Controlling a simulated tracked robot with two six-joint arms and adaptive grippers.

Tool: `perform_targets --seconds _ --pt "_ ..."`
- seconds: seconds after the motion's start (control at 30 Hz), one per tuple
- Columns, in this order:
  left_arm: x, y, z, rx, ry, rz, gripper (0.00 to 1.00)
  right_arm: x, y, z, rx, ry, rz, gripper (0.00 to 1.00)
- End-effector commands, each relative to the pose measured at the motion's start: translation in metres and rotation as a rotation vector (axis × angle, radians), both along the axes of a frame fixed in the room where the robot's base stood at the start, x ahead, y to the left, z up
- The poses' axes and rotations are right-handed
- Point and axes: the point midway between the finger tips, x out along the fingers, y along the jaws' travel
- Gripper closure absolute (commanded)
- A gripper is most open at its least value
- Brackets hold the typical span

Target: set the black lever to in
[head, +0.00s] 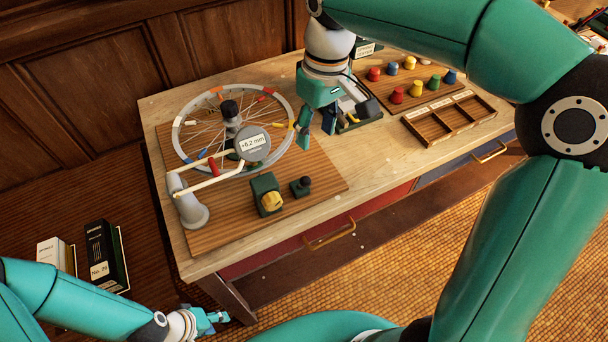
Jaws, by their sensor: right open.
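The black lever (302,186) looks like a small black knob on a dark base, on the wooden board (325,190) in front of the wheel. No markings on it can be read, so its setting cannot be told. My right gripper (317,132) is open and empty, pointing down above the board, behind and slightly right of the lever, apart from it. My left gripper (214,318) is low at the front left, off the table's front edge, far from the lever; its finger opening is not clear.
A green box with a yellow knob (272,201) stands just left of the lever. Behind are a spoked wheel (175,142), a gauge reading +5.2 mm (253,144) and a white arm (190,206). Coloured knobs (397,95) and a divided tray (430,138) sit right.

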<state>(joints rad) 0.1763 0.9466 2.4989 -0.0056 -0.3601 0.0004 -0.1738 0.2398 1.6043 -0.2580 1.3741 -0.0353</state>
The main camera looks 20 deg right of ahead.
Motion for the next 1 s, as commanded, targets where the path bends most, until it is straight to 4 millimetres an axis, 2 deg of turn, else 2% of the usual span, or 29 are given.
perform_targets --seconds 0.6,0.8,1.0 --pt "0.0 0.0 0.009 0.0 0.0 0.0 0.6 0.0 0.019 -0.124 -0.001 0.006 0.021 0.48" --pt "0.0 0.0 0.011 0.0 0.0 0.0 0.6 0.0 0.021 -0.147 0.0 0.004 0.02 0.48" --pt "0.0 0.0 0.012 0.0 0.0 0.0 0.6 0.0 0.022 -0.154 0.001 0.001 0.02 0.48"
